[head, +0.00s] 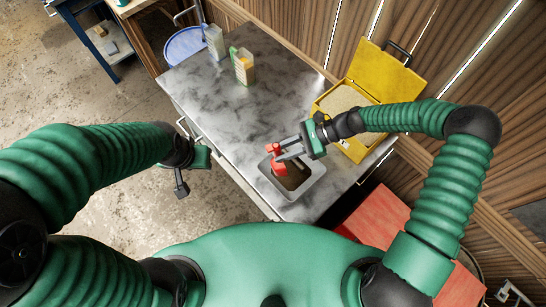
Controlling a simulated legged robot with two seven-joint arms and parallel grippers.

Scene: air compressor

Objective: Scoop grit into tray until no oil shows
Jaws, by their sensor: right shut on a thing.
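A grey tray (310,188) stands near the front right corner of the table. Dark brown matter shows inside it, and I cannot tell oil from grit there. A yellow open box (381,75) with pale grit (341,101) stands at the table's back right. My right gripper (289,147) is shut on a red scoop (278,166), which it holds over the tray. The scoop's contents are not clear. My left gripper (188,178) hangs off the table's left edge, away from the tray. Its fingers are too small to tell open from shut.
A grey marbled table (215,97) has clear room at its middle and left. Two bottles, a grey one (214,41) and a cream one (243,67), stand at its back. A blue-rimmed round container (185,47) is behind. A red box (376,216) is at the right.

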